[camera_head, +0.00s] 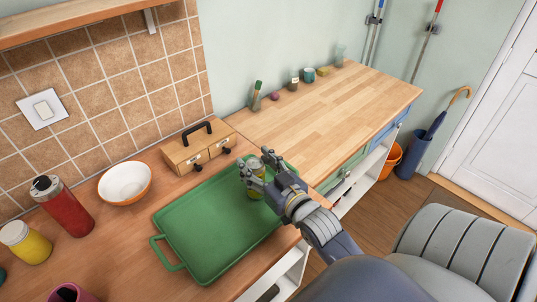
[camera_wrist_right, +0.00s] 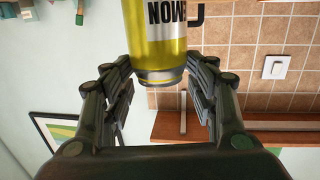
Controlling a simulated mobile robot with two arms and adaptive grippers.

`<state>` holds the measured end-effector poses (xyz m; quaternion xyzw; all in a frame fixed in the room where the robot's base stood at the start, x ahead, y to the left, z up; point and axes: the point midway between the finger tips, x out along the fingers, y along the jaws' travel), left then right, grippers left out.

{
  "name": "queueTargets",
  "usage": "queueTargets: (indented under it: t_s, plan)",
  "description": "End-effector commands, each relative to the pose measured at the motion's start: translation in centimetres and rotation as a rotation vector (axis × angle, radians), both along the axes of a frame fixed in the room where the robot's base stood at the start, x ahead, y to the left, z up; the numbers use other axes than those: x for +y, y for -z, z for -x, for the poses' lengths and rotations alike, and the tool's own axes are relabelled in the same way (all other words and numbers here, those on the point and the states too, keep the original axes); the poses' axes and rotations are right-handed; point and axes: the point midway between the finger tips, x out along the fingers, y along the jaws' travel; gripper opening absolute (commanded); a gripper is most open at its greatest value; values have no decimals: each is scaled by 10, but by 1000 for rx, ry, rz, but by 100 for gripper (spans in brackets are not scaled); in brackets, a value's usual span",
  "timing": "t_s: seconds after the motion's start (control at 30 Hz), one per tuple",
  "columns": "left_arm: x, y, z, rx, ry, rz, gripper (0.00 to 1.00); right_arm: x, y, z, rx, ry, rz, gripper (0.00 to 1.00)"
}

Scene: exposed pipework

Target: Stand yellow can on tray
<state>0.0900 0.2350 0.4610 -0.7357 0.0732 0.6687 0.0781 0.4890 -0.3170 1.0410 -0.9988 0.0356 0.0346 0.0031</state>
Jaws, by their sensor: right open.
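The yellow can (camera_head: 255,191) is upright at the far right part of the green tray (camera_head: 205,245). I cannot tell whether its base touches the tray. My right gripper (camera_head: 258,172) is open, with its fingers on either side of the can. In the right wrist view the can (camera_wrist_right: 157,40) fills the top middle, between and beyond the open fingers (camera_wrist_right: 160,85), with gaps showing at both sides. My left gripper is not in view.
A small wooden drawer box (camera_head: 198,150) stands behind the tray. A white bowl (camera_head: 125,183), a red bottle (camera_head: 65,205) and a yellow jar (camera_head: 27,243) stand to the left. Most of the tray is bare. The counter (camera_head: 330,100) at the back right is largely clear.

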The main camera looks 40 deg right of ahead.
Motion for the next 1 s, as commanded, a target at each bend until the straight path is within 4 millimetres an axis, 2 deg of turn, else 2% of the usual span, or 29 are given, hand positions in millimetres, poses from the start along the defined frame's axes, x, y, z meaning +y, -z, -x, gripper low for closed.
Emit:
queueTargets:
  t_s: [0.03, 0.2, 0.4, 1.0]
  plan:
    - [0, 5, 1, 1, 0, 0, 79, 1, 3, 11, 2, 0, 0, 52]
    - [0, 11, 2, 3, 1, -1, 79, 3, 0, 38, 2, 0, 0, 52]
    - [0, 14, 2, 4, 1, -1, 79, 4, -3, 56, -1, 1, 0, 52]
    - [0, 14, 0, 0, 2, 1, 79, 4, -5, 60, -1, 0, 0, 52]
